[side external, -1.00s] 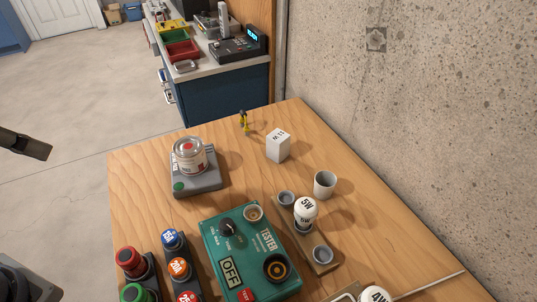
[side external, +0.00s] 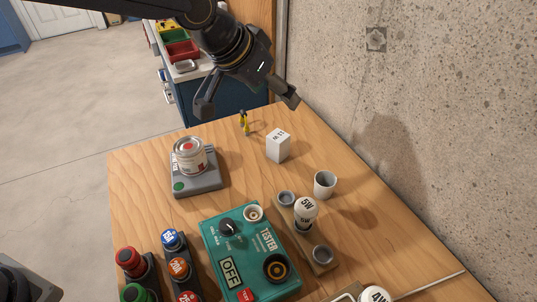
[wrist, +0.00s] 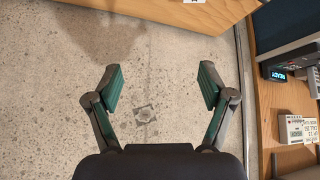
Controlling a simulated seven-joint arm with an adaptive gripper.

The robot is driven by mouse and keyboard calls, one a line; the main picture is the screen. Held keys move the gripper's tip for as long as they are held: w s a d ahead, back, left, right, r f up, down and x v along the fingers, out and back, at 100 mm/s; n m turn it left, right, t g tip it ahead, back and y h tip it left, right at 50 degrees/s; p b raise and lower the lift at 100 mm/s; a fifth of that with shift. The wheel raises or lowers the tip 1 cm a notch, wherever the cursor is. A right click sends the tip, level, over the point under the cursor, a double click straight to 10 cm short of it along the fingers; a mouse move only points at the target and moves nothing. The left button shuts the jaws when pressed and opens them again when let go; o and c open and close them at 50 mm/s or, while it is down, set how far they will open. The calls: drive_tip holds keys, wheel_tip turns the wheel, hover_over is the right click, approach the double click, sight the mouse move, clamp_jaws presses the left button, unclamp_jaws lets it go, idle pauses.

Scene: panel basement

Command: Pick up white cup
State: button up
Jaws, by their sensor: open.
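The white cup (side external: 325,185) stands upright on the wooden table (side external: 150,215), near the table's wall side, beside the bulb holder. It looks empty from above. My gripper (side external: 247,108) is open and empty in the side external view, up over the far end of the table, to the left of the cup and well above it. In the wrist view my gripper (wrist: 159,88) shows both fingers spread wide with nothing between them. The wrist view faces mostly the concrete wall, and I do not see the cup there.
A white box (side external: 279,145) and a small yellow figure (side external: 244,123) stand below my gripper. A 5W bulb (side external: 305,213) sits in a holder close to the cup. A can (side external: 189,155) rests on a scale, with a green tester (side external: 228,265) in front. The concrete wall (side external: 440,120) bounds the right.

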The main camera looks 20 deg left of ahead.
drive_tip(key=s+d+f+m+g, duration=0.1)
drive_tip(key=s+d+f+m, duration=0.1)
drive_tip(key=s+d+f, duration=0.45)
approach(329, 184)
drive_tip(key=x, duration=0.6)
drive_tip(key=shift+d, duration=0.1)
drive_tip(key=c, duration=1)
